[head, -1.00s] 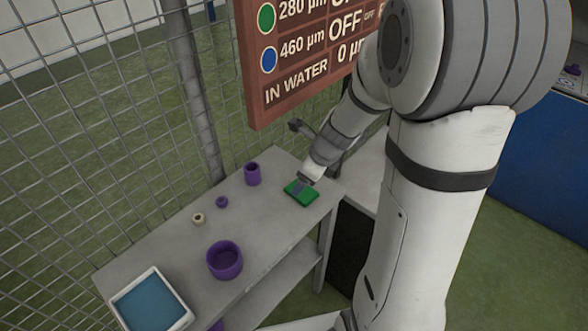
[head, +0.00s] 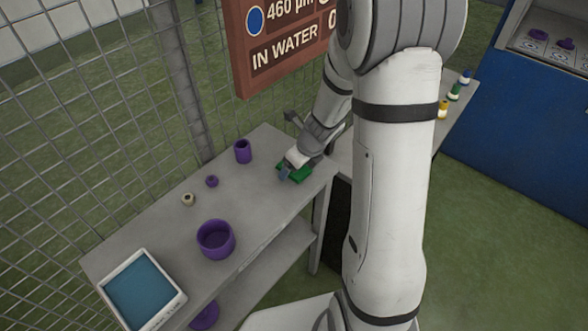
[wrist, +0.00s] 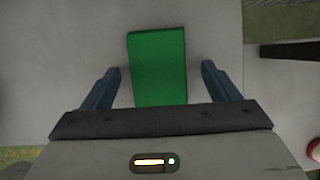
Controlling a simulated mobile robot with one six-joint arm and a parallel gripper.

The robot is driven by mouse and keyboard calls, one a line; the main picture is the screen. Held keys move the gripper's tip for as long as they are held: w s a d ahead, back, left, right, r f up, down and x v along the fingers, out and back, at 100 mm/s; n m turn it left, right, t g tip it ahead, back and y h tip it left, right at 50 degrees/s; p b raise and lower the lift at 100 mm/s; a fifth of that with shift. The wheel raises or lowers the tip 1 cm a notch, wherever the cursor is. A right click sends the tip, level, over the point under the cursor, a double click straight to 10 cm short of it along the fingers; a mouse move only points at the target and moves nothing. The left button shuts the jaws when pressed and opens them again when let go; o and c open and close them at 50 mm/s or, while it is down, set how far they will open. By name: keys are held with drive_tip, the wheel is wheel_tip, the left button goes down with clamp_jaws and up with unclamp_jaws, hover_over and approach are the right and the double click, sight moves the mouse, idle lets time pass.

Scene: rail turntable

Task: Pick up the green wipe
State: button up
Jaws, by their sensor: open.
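The green wipe (head: 296,172) lies flat on the grey table near its right end, partly hidden by my gripper in the head view. In the wrist view the wipe (wrist: 158,68) is a green block between my two blue fingers, with a gap on each side. My gripper (wrist: 158,82) is open and empty, right over the wipe. In the head view my gripper (head: 290,172) is low at the wipe. I cannot tell the exact height of the fingertips over the table.
On the table (head: 258,205) stand a purple cup (head: 243,151), a small purple piece (head: 211,181), a small beige ring (head: 188,199), a purple bowl (head: 216,240) and a blue-screened device (head: 142,290). A wire fence (head: 90,130) runs behind. A brown sign (head: 285,45) hangs above.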

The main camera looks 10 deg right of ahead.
drive_tip(key=c, duration=1.1)
drive_tip(key=shift+o, duration=0.2)
wheel_tip(320, 180, up, 10)
drive_tip(key=p, duration=0.5)
